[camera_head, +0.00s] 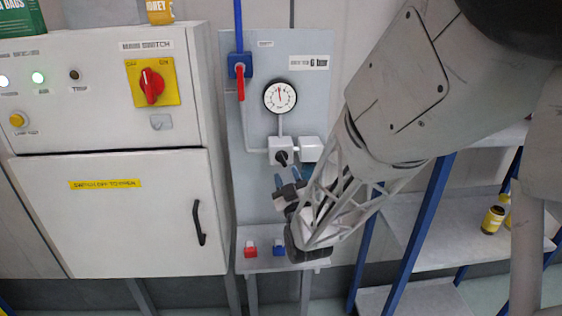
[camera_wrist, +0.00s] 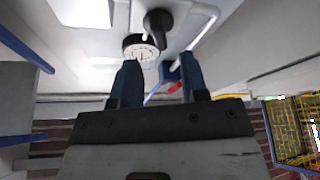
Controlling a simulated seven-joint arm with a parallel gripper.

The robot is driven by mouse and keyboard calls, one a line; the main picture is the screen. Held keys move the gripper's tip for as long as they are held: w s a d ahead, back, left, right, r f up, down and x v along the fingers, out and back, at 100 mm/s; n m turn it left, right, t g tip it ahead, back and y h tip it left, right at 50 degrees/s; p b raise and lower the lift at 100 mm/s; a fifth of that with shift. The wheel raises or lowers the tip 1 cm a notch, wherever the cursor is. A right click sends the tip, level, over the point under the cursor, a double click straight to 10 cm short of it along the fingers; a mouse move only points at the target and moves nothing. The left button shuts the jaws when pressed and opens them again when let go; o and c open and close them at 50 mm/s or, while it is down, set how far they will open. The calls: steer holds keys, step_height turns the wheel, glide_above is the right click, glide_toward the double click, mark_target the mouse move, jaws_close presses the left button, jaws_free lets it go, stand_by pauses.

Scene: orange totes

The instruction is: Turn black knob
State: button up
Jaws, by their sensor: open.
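The black knob (camera_head: 282,157) sits on a small white box on the grey panel, just below a round gauge. In the wrist view the black knob (camera_wrist: 157,22) sticks out near the top, beyond the fingertips. My gripper (camera_head: 292,178) is just below the knob in the head view. Its two blue fingers are spread with nothing visible between them. In the wrist view my gripper (camera_wrist: 160,68) points towards the panel, and the fingers appear apart from the knob.
The gauge (camera_head: 280,97) and a red-handled valve (camera_head: 240,80) are above the knob. A white cabinet (camera_head: 110,215) with a red switch (camera_head: 151,86) stands at left. Red (camera_head: 250,249) and blue (camera_head: 278,247) items sit on the ledge below. Blue-framed shelves (camera_head: 425,215) stand at right.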

mark_target(282, 161)
steer(key=shift+x, duration=2.55)
steer(key=shift+c, duration=0.3)
jaws_close()
